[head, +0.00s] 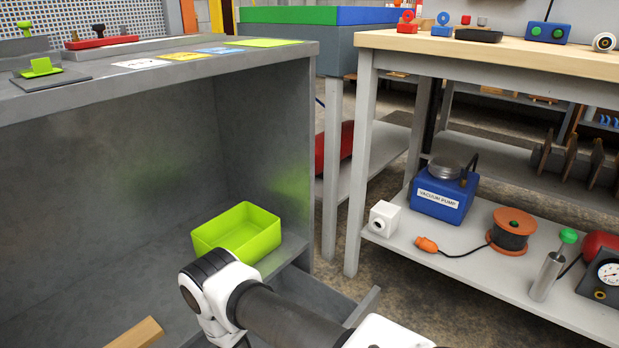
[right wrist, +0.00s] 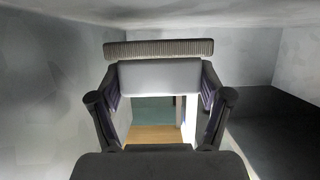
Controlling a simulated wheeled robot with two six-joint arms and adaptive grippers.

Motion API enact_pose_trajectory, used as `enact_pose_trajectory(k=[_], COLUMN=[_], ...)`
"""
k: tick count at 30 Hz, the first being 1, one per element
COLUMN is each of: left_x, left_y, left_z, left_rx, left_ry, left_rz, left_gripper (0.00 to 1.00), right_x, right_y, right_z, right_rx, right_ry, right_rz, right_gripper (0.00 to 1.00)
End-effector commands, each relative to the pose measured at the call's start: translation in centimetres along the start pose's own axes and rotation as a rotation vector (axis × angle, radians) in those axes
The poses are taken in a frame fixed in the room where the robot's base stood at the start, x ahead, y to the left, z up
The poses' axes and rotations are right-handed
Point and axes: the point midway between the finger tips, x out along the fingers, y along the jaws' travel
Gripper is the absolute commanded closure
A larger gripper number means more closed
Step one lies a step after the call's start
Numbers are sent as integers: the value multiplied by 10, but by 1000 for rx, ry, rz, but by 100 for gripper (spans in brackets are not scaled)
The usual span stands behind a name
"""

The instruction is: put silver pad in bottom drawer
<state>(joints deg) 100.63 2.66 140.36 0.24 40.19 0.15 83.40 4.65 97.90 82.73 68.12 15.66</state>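In the right wrist view my right gripper (right wrist: 160,82) has its two fingers against the sides of a pale silver block, which I take as the silver pad (right wrist: 160,74). A dark ribbed strip (right wrist: 160,47) lies along its far side. In the head view my right arm reaches left across the front of a grey cabinet (head: 262,60); its gripper and the pad are hidden there. A grey panel edge (head: 362,306) shows low beside the arm; I cannot tell whether it belongs to the bottom drawer. My left gripper is not in view.
A lime green bin (head: 205,242) stands inside the cabinet, just beyond my arm. A wooden piece (head: 135,333) shows at the bottom edge. To the right, a workbench (head: 450,48) has a lower shelf (head: 470,262) with a blue vacuum pump (head: 440,200) and an orange cable reel (head: 512,228).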

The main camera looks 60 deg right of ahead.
Motion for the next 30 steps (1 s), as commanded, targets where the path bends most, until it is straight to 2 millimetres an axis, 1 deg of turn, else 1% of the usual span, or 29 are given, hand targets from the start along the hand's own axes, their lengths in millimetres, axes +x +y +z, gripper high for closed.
enact_pose_trajectory(k=[11,13,15,17,24,27,30], left_x=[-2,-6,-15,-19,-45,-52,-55], left_y=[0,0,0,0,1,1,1], left_z=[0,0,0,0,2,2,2], left_rx=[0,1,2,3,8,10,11], left_ry=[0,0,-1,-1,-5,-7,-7], left_rz=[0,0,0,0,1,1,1], left_gripper=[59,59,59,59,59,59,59], right_x=[-1,-3,-8,-21,-87,-108,-120], right_y=[0,0,0,-1,-1,-1,0], right_z=[-2,-8,-18,-16,-16,-15,-13], right_rx=[-1,-1,-1,-3,-1,-2,-1], right_ry=[0,0,0,-1,-1,-1,0], right_rz=[0,0,0,-4,-6,-4,-2], right_gripper=[12,12,12,12,12,12,12])
